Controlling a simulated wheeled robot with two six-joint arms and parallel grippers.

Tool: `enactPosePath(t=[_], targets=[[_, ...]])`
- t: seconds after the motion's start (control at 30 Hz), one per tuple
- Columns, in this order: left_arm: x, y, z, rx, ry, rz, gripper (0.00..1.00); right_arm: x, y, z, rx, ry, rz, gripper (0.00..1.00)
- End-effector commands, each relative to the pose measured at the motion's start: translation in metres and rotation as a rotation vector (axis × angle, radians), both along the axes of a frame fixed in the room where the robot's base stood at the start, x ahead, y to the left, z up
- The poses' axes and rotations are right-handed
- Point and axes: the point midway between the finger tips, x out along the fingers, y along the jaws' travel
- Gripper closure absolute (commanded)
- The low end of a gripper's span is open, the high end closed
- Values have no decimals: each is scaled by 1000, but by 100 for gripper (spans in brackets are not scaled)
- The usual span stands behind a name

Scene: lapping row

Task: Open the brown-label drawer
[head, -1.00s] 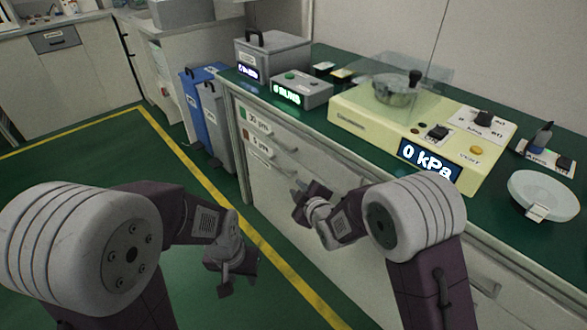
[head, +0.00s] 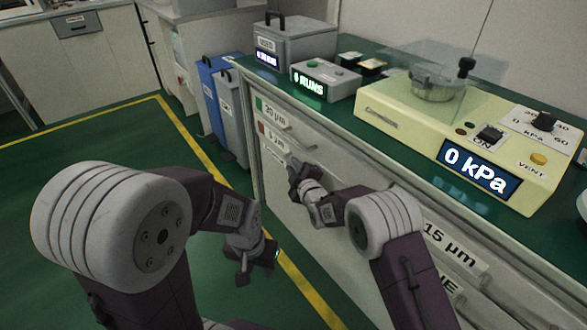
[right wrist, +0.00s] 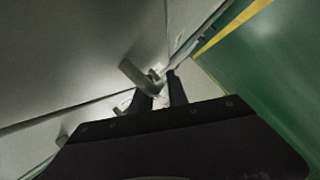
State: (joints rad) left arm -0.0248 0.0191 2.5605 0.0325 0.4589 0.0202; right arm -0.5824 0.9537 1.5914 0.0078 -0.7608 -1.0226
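The brown-label drawer (head: 275,135) is second from the top in the left stack of the white cabinet, below the green-label drawer (head: 274,111). It appears shut, and its handle (head: 303,147) shows just above my right gripper. My right gripper (head: 295,170) is close to the drawer fronts, below that handle. In the right wrist view its two dark fingers (right wrist: 164,90) are apart, with a grey bar handle (right wrist: 137,76) beside the left finger. I cannot tell whether the fingers touch it. My left gripper (head: 257,266) is open and empty above the floor.
The green worktop (head: 350,115) carries a yellow vacuum unit (head: 400,125) reading 0 kPa and a grey control box (head: 325,82). Blue and grey bins (head: 228,115) stand left of the cabinet. Another drawer labelled 15 µm (head: 450,245) is at right. Green floor left is clear.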

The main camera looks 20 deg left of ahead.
Motion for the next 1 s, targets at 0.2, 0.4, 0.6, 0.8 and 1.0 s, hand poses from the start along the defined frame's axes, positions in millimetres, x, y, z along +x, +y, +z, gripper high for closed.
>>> enactPosePath(t=[0.2,0.4,0.6,0.8,1.0], targets=[[0,0,-3,0,-1,0,64,5,3,-1,0,0,-1,80],[0,0,-2,0,-1,0,64,5,3,0,-1,1,0,100],[0,0,-2,0,-1,0,64,5,3,0,-1,1,0,100],[0,0,-2,0,-1,0,64,4,3,-1,-1,1,0,100],[0,0,-2,0,-1,0,64,4,3,-1,-1,1,0,100]])
